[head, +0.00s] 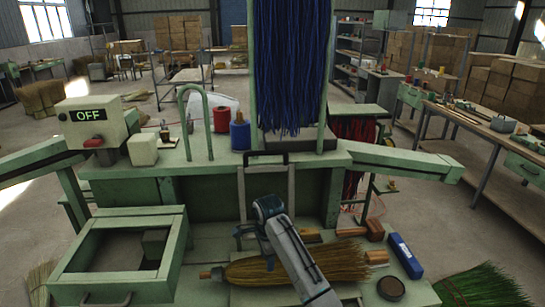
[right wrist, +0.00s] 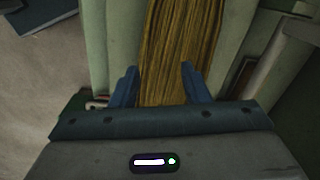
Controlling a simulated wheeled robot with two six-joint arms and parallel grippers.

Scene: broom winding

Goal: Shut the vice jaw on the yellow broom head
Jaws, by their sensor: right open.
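The yellow broom head (head: 335,262) lies sideways on the green bench, with a wooden end at its left and right. My right arm crosses in front of its middle. My right gripper (head: 248,238) is near the broom head's left part, its fingers small and partly hidden. In the right wrist view the gripper (right wrist: 158,68) is open, two blue fingers apart. Yellow bristles (right wrist: 180,45) show between and beyond them, flanked by pale green bars (right wrist: 235,50). I cannot tell whether these bars are the vice jaw, or whether the fingers touch anything. My left gripper is not in view.
An open green tray frame (head: 120,285) stands at left, below an OFF control box (head: 90,125). A blue box (head: 405,256), a dark round tin (head: 391,288) and wooden blocks (head: 351,232) lie right of the arm. Blue bristles (head: 290,70) hang in a tall green frame behind.

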